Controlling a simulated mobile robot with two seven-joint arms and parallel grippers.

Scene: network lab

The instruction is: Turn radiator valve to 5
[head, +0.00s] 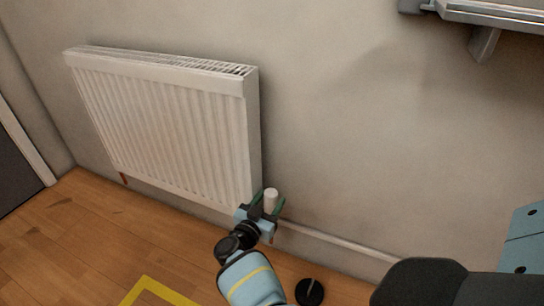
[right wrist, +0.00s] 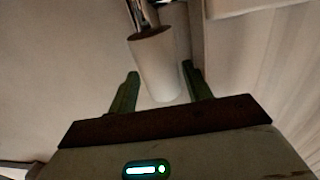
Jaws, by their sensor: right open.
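The white radiator (head: 165,125) hangs on the wall. Its valve head (head: 270,198) is a small white cylinder at the lower right corner of the radiator. My right gripper (head: 267,206) is at the valve, with its green fingers open on either side of it in the head view. No number marks can be read on the valve. My left gripper is not in view.
A white pipe (head: 340,242) runs low along the wall to the right of the valve. A wall-mounted metal shelf (head: 490,14) is at the upper right. Yellow tape (head: 150,289) marks the wooden floor (head: 60,240). A door (head: 18,165) is at the left.

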